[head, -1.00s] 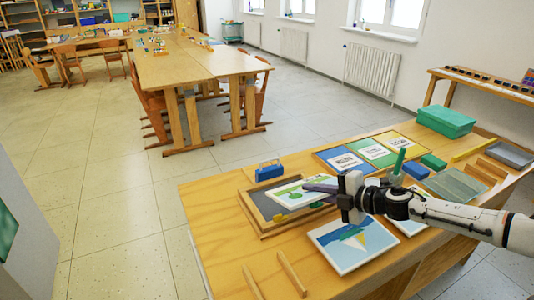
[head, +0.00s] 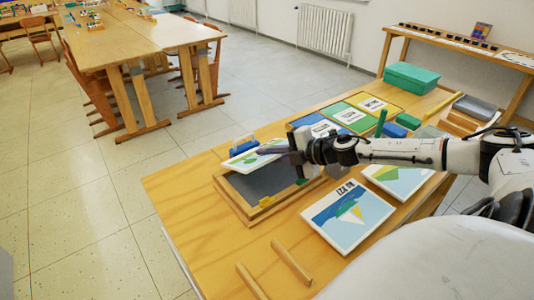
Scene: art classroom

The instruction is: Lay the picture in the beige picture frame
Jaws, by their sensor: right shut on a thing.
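The beige picture frame (head: 233,209) lies on the near table, with a dark grey inside and a small yellow piece (head: 267,202) at its near side. My right gripper (head: 283,154) is shut on a white picture (head: 252,158) with a green motif. The picture is held by its right side and appears over the frame's far part, seemingly raised above it. The gripper and arm hide part of the frame's right side. My left gripper is not in view.
A sailboat picture (head: 347,216) and another picture (head: 397,181) lie to the right. Wooden strips (head: 291,262) lie in front. A blue object (head: 243,145), coloured cards (head: 350,116) and a green box (head: 411,78) stand farther back. The table's left front is clear.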

